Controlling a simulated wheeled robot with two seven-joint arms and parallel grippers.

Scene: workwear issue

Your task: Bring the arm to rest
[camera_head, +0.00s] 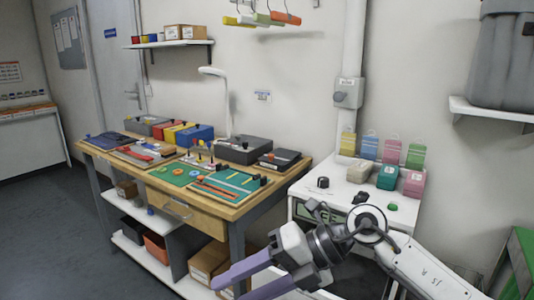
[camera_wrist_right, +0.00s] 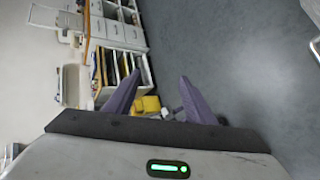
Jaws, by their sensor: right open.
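My right arm comes in from the right in the head view, bent in front of the white cabinet. Its gripper (camera_head: 228,284) has purple fingers that point to the lower left, in front of the workbench's lower right side. In the right wrist view the gripper (camera_wrist_right: 156,84) shows two purple fingers spread apart with nothing between them. The gripper is open and empty. My left gripper does not show in either view.
A wooden workbench (camera_head: 232,213) bears coloured boards and boxes. A white cabinet (camera_head: 400,212) with coloured blocks stands right of it. A wall shelf (camera_head: 490,110) holds a grey bin (camera_head: 502,60). Grey floor (camera_head: 60,240) lies clear at left. The wrist view shows drawers (camera_wrist_right: 118,28) and open floor (camera_wrist_right: 225,60).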

